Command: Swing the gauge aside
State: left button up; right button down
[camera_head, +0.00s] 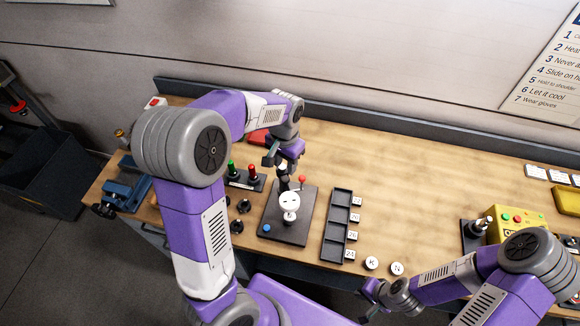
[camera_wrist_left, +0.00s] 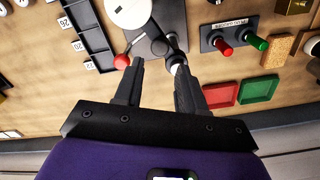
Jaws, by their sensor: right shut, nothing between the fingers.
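The gauge has a white round dial (camera_head: 289,201) on a dark base plate (camera_head: 286,234). A lever with a red ball (camera_head: 302,180) stands behind the dial. In the left wrist view the dial (camera_wrist_left: 128,12) is at the top edge, with the red ball (camera_wrist_left: 122,61) below it. My left gripper (camera_head: 284,165) is over the back of the plate. Its fingers (camera_wrist_left: 158,68) are apart, with the red ball just outside one fingertip and a dark post with a pale end (camera_wrist_left: 176,60) by the other. I cannot tell whether they touch. My right gripper (camera_head: 371,296) is shut and empty at the bench's front edge.
Right of the plate is a dark slotted tray (camera_head: 337,227) with number labels, and two white round pieces marked K (camera_head: 371,263) and N (camera_head: 397,268). Left are green and red knobs (camera_head: 252,175) and a blue vise (camera_head: 128,185). A yellow box (camera_head: 520,226) stands right.

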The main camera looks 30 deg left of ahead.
aim_at(285, 179)
pick_arm(q)
jog(key=f, duration=0.6)
jog(key=shift+s+f, duration=0.2)
jog(key=shift+c, duration=0.2)
grip_shut()
